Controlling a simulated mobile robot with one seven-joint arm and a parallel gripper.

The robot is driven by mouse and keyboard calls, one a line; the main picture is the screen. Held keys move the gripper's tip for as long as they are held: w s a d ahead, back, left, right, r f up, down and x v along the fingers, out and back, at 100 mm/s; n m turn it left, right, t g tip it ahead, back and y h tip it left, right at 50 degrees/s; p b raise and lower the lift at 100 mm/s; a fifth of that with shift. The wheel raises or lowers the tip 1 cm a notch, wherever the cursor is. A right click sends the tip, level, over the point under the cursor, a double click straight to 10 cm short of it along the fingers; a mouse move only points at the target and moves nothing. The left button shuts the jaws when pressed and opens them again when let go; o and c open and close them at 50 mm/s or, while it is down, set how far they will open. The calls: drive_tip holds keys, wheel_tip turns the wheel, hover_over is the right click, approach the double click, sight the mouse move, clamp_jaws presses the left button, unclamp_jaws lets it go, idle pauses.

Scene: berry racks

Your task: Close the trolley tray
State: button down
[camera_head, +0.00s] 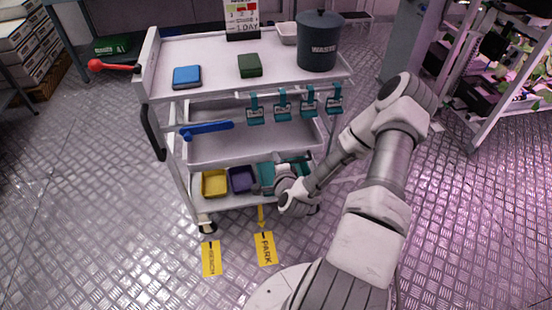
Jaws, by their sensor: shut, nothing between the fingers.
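The grey-white trolley (245,53) stands left of my arm, with a top shelf, a middle tray and a bottom level. The middle tray (255,154) is a shallow bin with its front wall facing me; how far it sticks out is hard to tell. A blue lever (207,130) lies across its left part. The bottom shelf (228,203) holds a yellow bin (215,183), a dark purple bin (241,179) and teal items (266,176). My gripper (281,187) is shut and empty, low at the bottom shelf's front right, below the tray. Its fingertips are hard to make out.
Teal clips (282,104) hang from the top shelf's front edge. The top carries a waste bin (318,45), a blue box (187,77) and a green box (250,65). Yellow floor labels (264,248) lie in front. A rack (510,75) stands right; open floor lies left.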

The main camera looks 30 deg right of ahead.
sight(271, 150)
drive_tip(key=w, duration=0.2)
drive_tip(key=w+d, duration=0.1)
drive_tip(key=w, duration=0.2)
drive_tip(key=w+d, duration=0.1)
drive_tip(key=w, duration=0.1)
drive_tip(key=shift+w+d+b, duration=0.1)
drive_tip(key=shift+w+b, duration=0.25)
drive_tip(key=shift+b, duration=0.05)
drive_tip(key=shift+w+d+r, duration=0.1)
drive_tip(key=shift+w+r, duration=0.05)
drive_tip(key=shift+w, duration=0.1)
drive_tip(key=shift+s, duration=0.15)
